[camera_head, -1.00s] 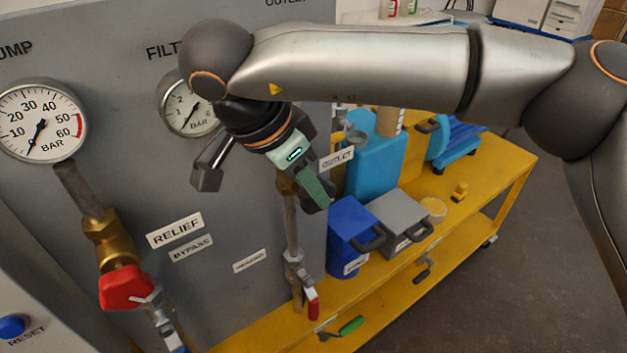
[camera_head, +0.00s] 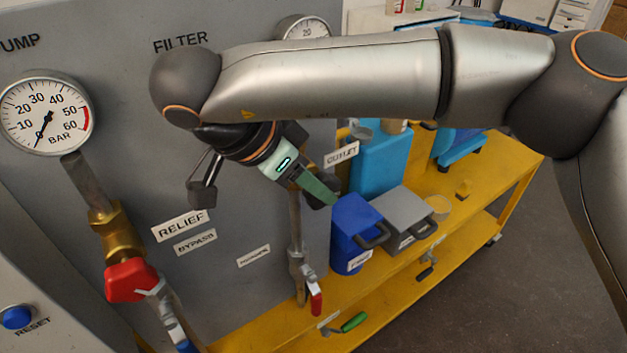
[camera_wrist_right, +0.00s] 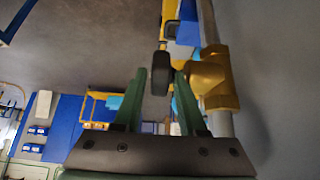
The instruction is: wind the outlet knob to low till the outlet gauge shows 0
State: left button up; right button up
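The right gripper (camera_head: 322,196) is over the outlet line in the head view, partly hiding the valve there. In the right wrist view, a black knob (camera_wrist_right: 160,80) on a short stem stands between its two green fingertips (camera_wrist_right: 160,90), with a thin gap seeming to show beside it. The fingers look open around it; contact cannot be told. A brass valve body (camera_wrist_right: 212,80) is just right of the knob. The outlet gauge (camera_head: 305,28) peeks out above my right arm; its lower dial and needle are hidden. The OUTLET label (camera_head: 341,155) is right of the gripper. My left gripper is not in view.
The pump gauge (camera_head: 47,112) and red relief knob (camera_head: 131,280) are at the left. A red-handled lever (camera_head: 316,299) is below the gripper. A blue box (camera_head: 351,225) and grey box (camera_head: 402,215) stand close by on the yellow bench (camera_head: 480,215).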

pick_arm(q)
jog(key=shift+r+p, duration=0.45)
pick_arm(e)
jog(key=v, duration=1.2)
jog(key=shift+r, duration=0.25)
jog(key=shift+s, duration=0.1)
